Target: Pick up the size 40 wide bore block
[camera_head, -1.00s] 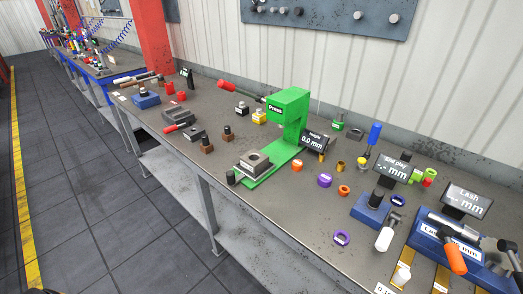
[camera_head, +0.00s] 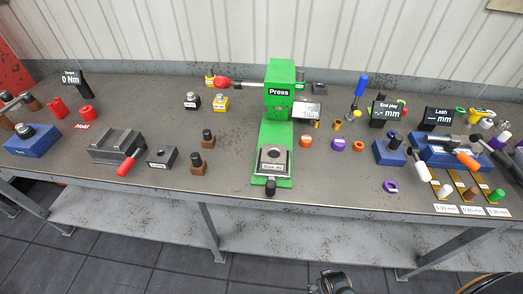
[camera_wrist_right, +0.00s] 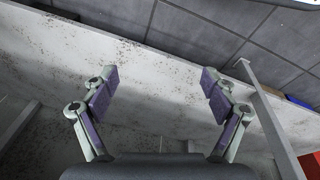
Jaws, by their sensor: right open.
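A grey square block (camera_head: 272,160) with a round bore sits on the base of the green press (camera_head: 279,92). Its small front label seems to read "Wide 40", though the print is tiny. Another grey block (camera_head: 161,156) with a dark hole lies on the bench left of the press; its label is too small to read. In the right wrist view my right gripper (camera_wrist_right: 160,82) is open and empty, its fingers spread above the pale lower shelf (camera_wrist_right: 150,60). It is away from both blocks. My left gripper is not in view.
A grey vise (camera_head: 117,145) with a red handle and brown-based pegs (camera_head: 201,153) stand left of the press. Orange and purple rings (camera_head: 338,144) and blue gauge stands (camera_head: 390,152) lie right. The bench front beside the press is mostly clear.

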